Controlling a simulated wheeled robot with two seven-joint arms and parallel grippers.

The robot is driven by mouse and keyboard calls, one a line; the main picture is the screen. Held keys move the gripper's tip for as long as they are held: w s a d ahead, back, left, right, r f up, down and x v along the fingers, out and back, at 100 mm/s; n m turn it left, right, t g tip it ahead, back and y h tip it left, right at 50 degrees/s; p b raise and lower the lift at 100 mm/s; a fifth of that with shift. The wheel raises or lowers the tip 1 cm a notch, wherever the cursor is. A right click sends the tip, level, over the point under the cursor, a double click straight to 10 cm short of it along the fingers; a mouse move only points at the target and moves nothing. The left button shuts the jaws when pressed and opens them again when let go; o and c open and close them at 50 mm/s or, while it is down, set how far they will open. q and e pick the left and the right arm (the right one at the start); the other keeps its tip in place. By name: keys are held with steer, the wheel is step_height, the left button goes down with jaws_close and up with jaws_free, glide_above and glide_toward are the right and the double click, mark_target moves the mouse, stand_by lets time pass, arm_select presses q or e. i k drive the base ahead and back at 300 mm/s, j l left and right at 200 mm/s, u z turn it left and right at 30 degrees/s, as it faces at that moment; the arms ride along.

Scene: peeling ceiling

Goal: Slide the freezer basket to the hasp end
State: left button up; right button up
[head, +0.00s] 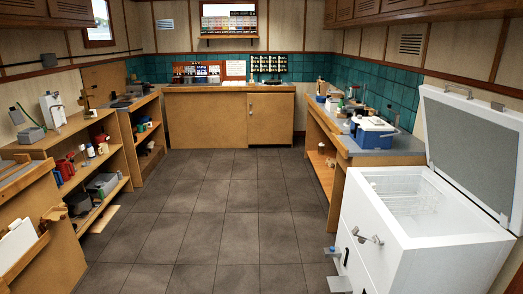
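A white chest freezer (425,252) stands at the right with its lid (478,130) raised and leaning back. A white wire freezer basket (412,192) sits in the open top, toward the far part of the opening. Metal latch-like pieces (367,238), which look like the hasp, are on the freezer's near left side, below the rim. The basket appears empty, and its lower part is hard to make out against the white interior. Neither of my grippers is in view.
A workbench (375,155) with a blue-and-white box (376,134) stands just beyond the freezer. Open shelves (92,165) line the left. The tiled floor (220,215) between is clear.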

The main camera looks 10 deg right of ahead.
mark_target(374, 185)
steer(key=i+z, duration=0.1)
steer(key=i, duration=0.75)
steer(key=i+j+z, duration=0.15)
steer(key=i, duration=0.65)
